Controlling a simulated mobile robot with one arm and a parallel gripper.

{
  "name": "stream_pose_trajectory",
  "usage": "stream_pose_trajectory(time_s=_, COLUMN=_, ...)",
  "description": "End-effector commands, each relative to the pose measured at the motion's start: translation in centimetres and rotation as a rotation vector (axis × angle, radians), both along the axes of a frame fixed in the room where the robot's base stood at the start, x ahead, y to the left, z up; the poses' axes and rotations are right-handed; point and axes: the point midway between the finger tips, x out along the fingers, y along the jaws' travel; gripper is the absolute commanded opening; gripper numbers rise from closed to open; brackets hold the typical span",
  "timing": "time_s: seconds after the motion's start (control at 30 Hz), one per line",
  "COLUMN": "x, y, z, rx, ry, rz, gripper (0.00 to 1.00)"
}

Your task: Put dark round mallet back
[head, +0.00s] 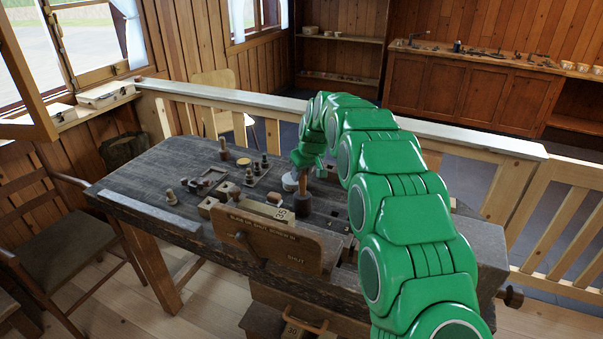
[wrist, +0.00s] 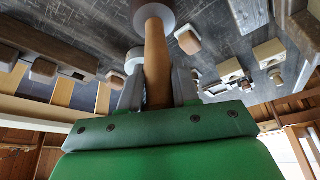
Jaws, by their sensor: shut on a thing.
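The dark round mallet (head: 302,205) hangs upright over the right part of the dark workbench, its dark round head down and its light brown handle up. In the wrist view its handle (wrist: 157,65) runs between the two grey fingers, and the head (wrist: 153,11) is cut by the top edge. My gripper (head: 304,168) is shut on the handle; it also shows in the wrist view (wrist: 158,90). I cannot tell whether the head touches the bench top. The mallet's resting place cannot be made out; my green arm hides part of the bench's right side.
The workbench (head: 150,180) carries a wooden vise board (head: 265,238) at its front and a block marked 35 (head: 262,208). A small tray (head: 255,174) with dark pegs, a white round thing (head: 290,183) and several turned pieces stand near. A railing (head: 480,140) runs behind.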

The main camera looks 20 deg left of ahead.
Motion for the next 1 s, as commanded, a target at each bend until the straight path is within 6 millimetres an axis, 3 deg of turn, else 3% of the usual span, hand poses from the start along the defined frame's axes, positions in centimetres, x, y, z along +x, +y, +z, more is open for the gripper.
stream_pose_trajectory(time_s=0.13, x=0.0, y=0.0, z=-0.2, rx=0.0, ry=0.0, rz=-0.001, gripper=0.0)
stream_pose_trajectory(time_s=0.17, x=0.0, y=0.0, z=-0.3, rx=0.0, ry=0.0, rz=0.0, gripper=0.32)
stream_pose_trajectory(time_s=0.33, x=0.0, y=0.0, z=-0.2, rx=0.0, ry=0.0, rz=0.0, gripper=0.56)
stream_pose_trajectory(time_s=0.77, x=0.0, y=-0.1, z=0.2, rx=0.0, ry=0.0, rz=-0.001, gripper=0.56)
stream_pose_trajectory(time_s=1.0, x=-0.4, y=-0.9, z=2.4, rx=0.001, ry=-0.002, rz=-0.001, gripper=0.56)
